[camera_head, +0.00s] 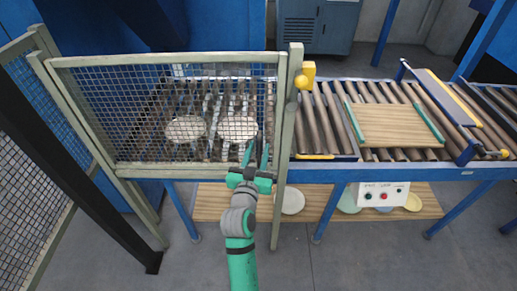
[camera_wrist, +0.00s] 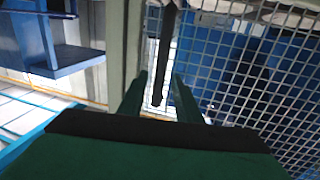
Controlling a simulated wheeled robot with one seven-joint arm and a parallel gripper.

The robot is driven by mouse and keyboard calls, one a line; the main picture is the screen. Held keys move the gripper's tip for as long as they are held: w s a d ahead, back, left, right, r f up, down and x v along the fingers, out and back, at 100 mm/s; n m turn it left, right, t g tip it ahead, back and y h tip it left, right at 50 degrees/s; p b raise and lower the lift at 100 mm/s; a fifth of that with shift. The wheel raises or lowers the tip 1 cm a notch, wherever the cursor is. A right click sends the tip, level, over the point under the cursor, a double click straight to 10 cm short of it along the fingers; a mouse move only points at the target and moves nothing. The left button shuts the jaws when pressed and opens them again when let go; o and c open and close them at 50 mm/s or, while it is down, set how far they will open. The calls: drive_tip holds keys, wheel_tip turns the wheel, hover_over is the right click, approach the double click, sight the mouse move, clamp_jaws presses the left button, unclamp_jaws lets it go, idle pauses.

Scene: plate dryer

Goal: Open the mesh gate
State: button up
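The mesh gate (camera_head: 150,110) is a beige-framed panel of dark wire mesh in front of the left end of the roller conveyor. It looks closed, with its right edge beside a beige post (camera_head: 284,130). My gripper (camera_head: 257,153) is at the gate's lower right part, close to that post, with its fingers apart. In the wrist view the two green fingers (camera_wrist: 161,88) stand apart, and a dark vertical bar (camera_wrist: 166,50) shows between them. The mesh (camera_wrist: 250,70) is on the right there. I cannot tell whether the fingers touch the bar.
A yellow box (camera_head: 306,75) sits at the post's top right. Two pale round plates (camera_head: 185,129) show behind the mesh. A wooden board (camera_head: 395,125) lies on the rollers at right, above a control box (camera_head: 383,195). A lower shelf holds plates. The floor in front is clear.

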drive_tip(key=shift+w+d, duration=0.15)
drive_tip(key=shift+w, duration=0.45)
drive_tip(key=shift+d, duration=0.3)
drive_tip(key=c, duration=0.6)
drive_tip(key=shift+s+a, duration=0.1)
clamp_jaws()
